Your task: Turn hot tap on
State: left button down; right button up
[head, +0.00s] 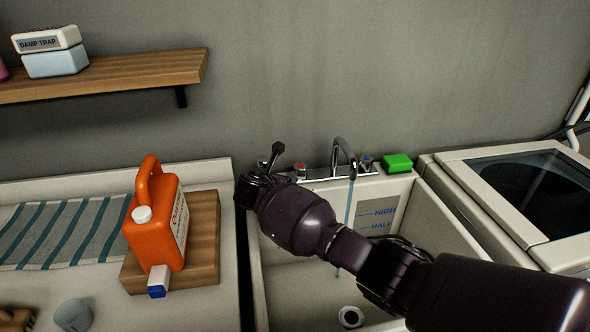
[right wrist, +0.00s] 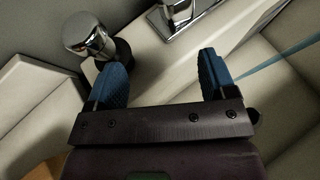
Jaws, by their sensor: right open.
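The basin (head: 258,268) has a chrome spout (head: 345,150) at its back edge, with a thin bluish stream (head: 349,205) running down from it. A red-marked tap (head: 299,170) stands left of the spout, and a blue-marked tap (head: 366,162) stands right of it. My right gripper (right wrist: 160,75) is open and empty, with blue finger pads, over the basin's back left corner. In the right wrist view, a chrome knob with a dark collar (right wrist: 85,35) is just beyond the left finger. A chrome fitting (right wrist: 180,10) sits on a plate beyond the gap. My left gripper is out of view.
A green block (head: 397,163) sits right of the taps. A washing machine (head: 500,200) stands on the right. An orange jug (head: 158,222) stands on a wooden board (head: 203,250) on the left counter. A wooden shelf (head: 130,75) hangs above.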

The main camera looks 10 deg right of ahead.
jog(key=n+y, duration=0.1)
jog(key=y, duration=0.1)
jog(key=n+t+y, duration=0.2)
jog(key=n+t, duration=0.1)
send_near(301, 166)
jog(key=b+x, duration=0.4)
jog(key=x, duration=0.5)
jog(key=shift+s+a+f, duration=0.1)
jog(key=shift+f, duration=0.1)
jog(key=shift+w+f, duration=0.1)
jog(key=shift+w, duration=0.2)
jog(key=shift+w+b, duration=0.35)
jog(key=shift+b, duration=0.05)
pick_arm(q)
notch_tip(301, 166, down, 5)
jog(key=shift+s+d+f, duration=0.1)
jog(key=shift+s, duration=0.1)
pick_arm(e)
jog(key=shift+c, duration=0.3)
